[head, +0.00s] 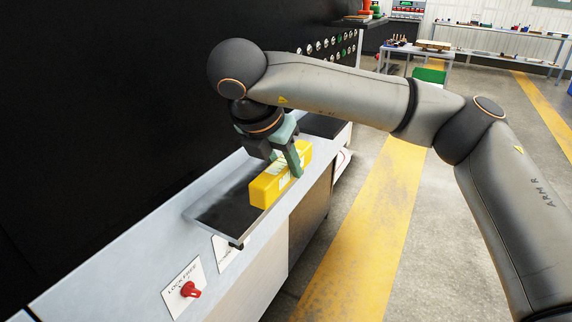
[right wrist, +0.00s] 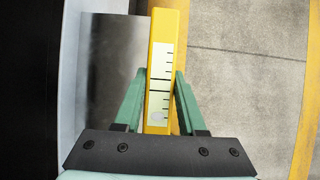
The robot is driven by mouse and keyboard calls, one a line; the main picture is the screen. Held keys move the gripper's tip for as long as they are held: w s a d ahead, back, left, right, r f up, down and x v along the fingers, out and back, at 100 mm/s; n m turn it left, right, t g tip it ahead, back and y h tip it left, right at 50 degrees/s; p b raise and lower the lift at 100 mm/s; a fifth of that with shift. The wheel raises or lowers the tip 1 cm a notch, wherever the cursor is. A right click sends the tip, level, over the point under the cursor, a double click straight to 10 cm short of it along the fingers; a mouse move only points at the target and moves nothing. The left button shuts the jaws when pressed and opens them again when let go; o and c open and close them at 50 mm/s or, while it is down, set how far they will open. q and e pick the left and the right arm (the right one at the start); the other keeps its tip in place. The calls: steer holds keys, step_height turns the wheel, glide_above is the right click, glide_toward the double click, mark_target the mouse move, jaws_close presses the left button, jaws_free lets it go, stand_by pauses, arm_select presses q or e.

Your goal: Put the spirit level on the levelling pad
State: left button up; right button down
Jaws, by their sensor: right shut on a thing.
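The spirit level (head: 270,187) is a yellow bar with a pale scale on its face. It also shows in the right wrist view (right wrist: 161,26). My right gripper (head: 285,168) is shut on it, with one green finger on each side, as the right wrist view shows (right wrist: 160,76). The level lies lengthwise along a dark plate (head: 228,213), which looks like the levelling pad, near its outer edge. I cannot tell whether it touches the plate or hangs just above. The plate also shows in the right wrist view (right wrist: 108,75). My left gripper is not in view.
A red knob (head: 189,290) on a white label sits on the grey ledge in front. A tall black wall (head: 110,110) rises to the left. Open floor with a yellow stripe (head: 372,215) lies to the right. Tables stand far back.

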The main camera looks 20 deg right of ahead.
mark_target(269, 168)
steer(key=shift+w+a+f, duration=0.9)
steer(key=shift+w+a, duration=0.05)
steer(key=shift+w, duration=0.2)
steer(key=shift+w+a+f+b, duration=0.3)
steer(key=shift+w+a+f, duration=0.25)
steer(key=shift+w, duration=0.15)
steer(key=shift+w+a+f, duration=0.15)
steer(key=shift+w+a, duration=0.05)
steer(key=shift+w, duration=0.1)
steer(key=shift+f+b, duration=0.8)
steer(key=shift+c, duration=2)
jaws_free()
